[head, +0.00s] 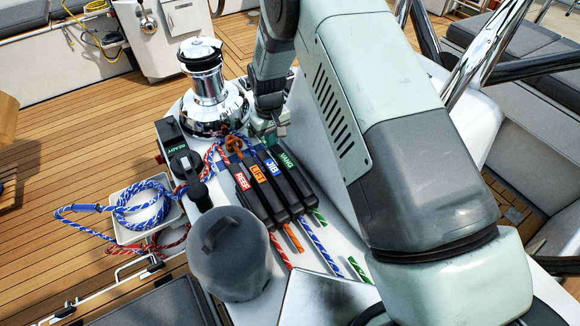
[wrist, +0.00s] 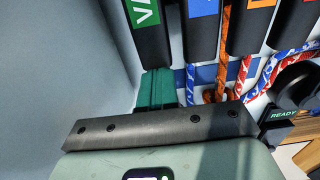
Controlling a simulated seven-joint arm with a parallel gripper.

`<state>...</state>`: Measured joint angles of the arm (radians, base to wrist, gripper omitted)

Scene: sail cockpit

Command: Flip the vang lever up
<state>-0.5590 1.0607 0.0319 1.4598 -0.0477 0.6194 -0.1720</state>
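The vang lever (head: 299,186) is the black lever with the green VANG label, rightmost of a row of black clutch levers in the head view. It lies flat, like its neighbours. In the wrist view the vang lever (wrist: 148,40) is at the top left, its green label partly cut off. My gripper (head: 268,134) is at the lever's far end, by the winch. In the wrist view my gripper's teal fingers (wrist: 158,88) are together, close to the lever's end. I see nothing between them. Whether they touch the lever, I cannot tell.
Left of it are the JIB (head: 271,166), LIFT (head: 258,174) and REEF (head: 242,181) levers, with ropes running through. A chrome winch (head: 207,88) stands behind. A white tray (head: 119,235) with blue rope and a grey covered drum (head: 229,262) are to the left. A pale wall (wrist: 85,50) is close beside the vang lever.

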